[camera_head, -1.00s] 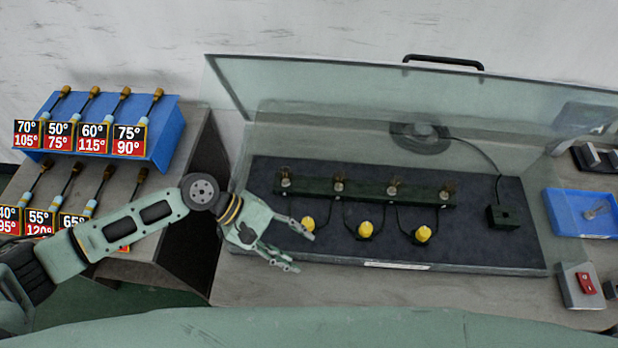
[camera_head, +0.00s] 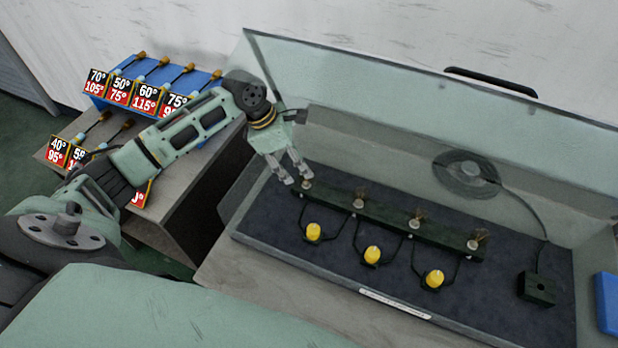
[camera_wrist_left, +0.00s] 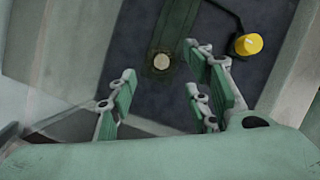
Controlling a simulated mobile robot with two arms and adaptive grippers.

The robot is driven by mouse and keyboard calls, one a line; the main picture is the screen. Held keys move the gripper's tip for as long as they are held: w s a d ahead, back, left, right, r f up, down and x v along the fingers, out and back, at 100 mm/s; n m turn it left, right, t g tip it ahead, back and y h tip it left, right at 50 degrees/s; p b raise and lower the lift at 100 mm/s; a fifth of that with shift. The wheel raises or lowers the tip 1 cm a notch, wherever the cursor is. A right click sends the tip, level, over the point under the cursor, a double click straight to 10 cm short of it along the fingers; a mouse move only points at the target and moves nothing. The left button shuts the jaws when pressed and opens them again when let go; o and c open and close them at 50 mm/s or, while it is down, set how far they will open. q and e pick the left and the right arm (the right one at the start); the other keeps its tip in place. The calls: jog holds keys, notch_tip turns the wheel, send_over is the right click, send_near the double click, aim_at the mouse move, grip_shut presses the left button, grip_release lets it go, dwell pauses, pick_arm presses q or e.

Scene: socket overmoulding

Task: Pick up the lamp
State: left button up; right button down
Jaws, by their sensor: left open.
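A row of small clear lamps stands in sockets on a dark green bar (camera_head: 385,224) inside the glass-walled box. The leftmost lamp (camera_head: 306,184) is at the bar's left end, partly hidden by my left gripper (camera_head: 298,174). Others stand further right, such as the middle lamp (camera_head: 416,217) and the right-end lamp (camera_head: 477,240). In the left wrist view a pale round lamp top (camera_wrist_left: 161,62) lies between and beyond the fingers of my left gripper (camera_wrist_left: 160,88). The fingers are open, empty and apart from it. My right gripper is not in view.
Yellow caps (camera_head: 373,254) on black wire loops sit before the bar; one yellow cap (camera_wrist_left: 248,44) is right of the fingers. A glass panel (camera_head: 430,110) rises behind. A black box (camera_head: 537,288) stands at right, a blue tray (camera_head: 607,302) at the edge.

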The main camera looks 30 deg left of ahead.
pick_arm(q)
jog(key=x, duration=0.4)
jog(key=shift+w+d+f+p, duration=0.2)
jog(key=shift+w+f+p, duration=0.05)
jog(key=shift+w+p, duration=0.15)
jog(key=c, duration=1)
